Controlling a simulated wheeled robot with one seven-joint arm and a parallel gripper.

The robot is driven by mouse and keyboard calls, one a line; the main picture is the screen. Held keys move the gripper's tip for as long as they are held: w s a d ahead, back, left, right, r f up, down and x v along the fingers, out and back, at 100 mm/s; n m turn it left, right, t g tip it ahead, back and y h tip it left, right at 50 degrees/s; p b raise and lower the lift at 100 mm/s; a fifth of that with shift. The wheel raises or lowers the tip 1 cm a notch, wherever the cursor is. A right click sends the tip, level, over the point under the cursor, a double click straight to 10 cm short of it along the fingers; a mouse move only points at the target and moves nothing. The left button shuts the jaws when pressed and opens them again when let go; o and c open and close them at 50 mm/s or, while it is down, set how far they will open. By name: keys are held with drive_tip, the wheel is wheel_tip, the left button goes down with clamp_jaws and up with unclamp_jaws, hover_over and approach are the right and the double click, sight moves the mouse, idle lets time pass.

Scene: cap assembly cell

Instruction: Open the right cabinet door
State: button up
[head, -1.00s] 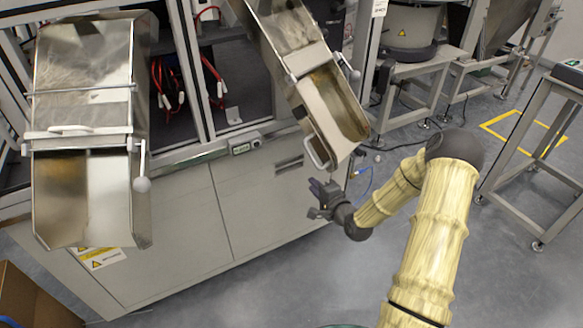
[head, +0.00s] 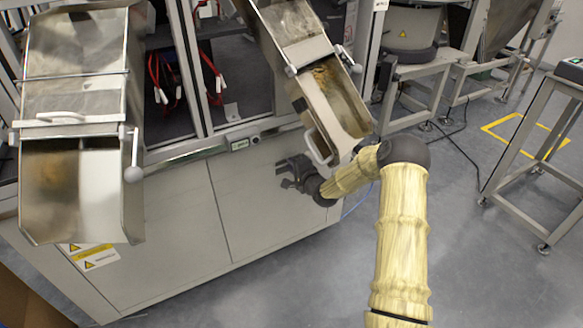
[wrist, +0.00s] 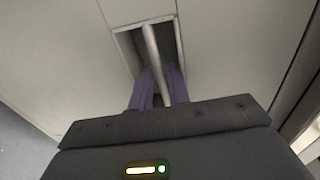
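The right cabinet door (head: 255,220) is the pale grey panel right of the vertical seam in the head view; it looks shut. My gripper (head: 284,170) is at its upper part, below the tilted metal chute. In the wrist view the door's handle (wrist: 153,50) is a pale bar across a dark recess. My gripper's two purple fingers (wrist: 161,88) straddle this bar, one on each side. A dark gap shows between the left finger and the bar, so the fingers look open around it. My gripper hides the handle in the head view.
The right metal chute (head: 335,100) hangs just above my gripper and forearm. The left chute (head: 75,130) stands over the left cabinet door (head: 170,230). A metal stand (head: 530,150) is at the right. The grey floor (head: 300,285) before the cabinet is clear.

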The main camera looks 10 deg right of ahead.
clamp_jaws()
drive_tip(key=shift+s, duration=0.1)
idle(0.3)
